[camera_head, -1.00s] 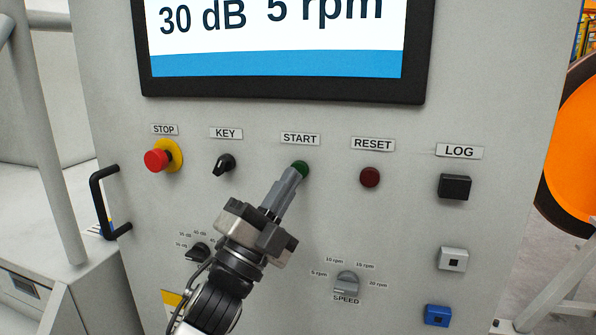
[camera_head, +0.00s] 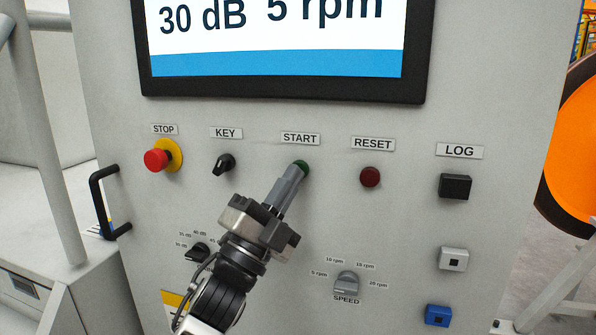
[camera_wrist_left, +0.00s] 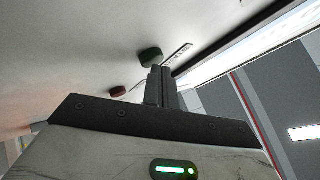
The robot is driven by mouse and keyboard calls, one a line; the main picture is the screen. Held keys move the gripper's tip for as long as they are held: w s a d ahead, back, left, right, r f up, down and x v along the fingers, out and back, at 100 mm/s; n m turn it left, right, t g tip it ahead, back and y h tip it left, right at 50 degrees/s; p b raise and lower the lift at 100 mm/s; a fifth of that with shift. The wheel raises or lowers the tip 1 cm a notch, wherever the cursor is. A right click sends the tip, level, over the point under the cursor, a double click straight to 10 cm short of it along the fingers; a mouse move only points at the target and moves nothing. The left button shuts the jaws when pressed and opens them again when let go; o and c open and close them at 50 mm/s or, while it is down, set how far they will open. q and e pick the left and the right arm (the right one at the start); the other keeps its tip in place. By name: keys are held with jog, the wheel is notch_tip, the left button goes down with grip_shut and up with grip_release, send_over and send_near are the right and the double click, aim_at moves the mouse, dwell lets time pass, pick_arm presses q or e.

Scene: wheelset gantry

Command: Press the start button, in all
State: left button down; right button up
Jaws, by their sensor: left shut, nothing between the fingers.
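The green start button (camera_head: 302,166) sits under the START label (camera_head: 300,138) on the grey panel. My left gripper (camera_head: 294,172) is shut and empty, its fingertips right at the button's lower left and covering part of it. In the left wrist view the green button (camera_wrist_left: 151,55) shows just beyond the closed fingertips (camera_wrist_left: 160,70). I cannot tell whether the tips touch it or whether it is pushed in. My right gripper is not in view.
The red reset button (camera_head: 370,177) is to the right, the black key switch (camera_head: 224,164) and red stop button (camera_head: 157,160) to the left. The speed knob (camera_head: 347,283) is below. A screen (camera_head: 280,65) above reads 30 dB and 5 rpm. A black handle (camera_head: 101,203) sticks out at left.

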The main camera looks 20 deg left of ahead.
pick_arm(q)
jog(key=shift+w, duration=0.15)
dwell(0.5)
jog(key=shift+s, duration=0.8)
jog(key=shift+s+a+p, duration=0.1)
jog(key=shift+s+p, duration=0.4)
jog(key=shift+s, duration=2)
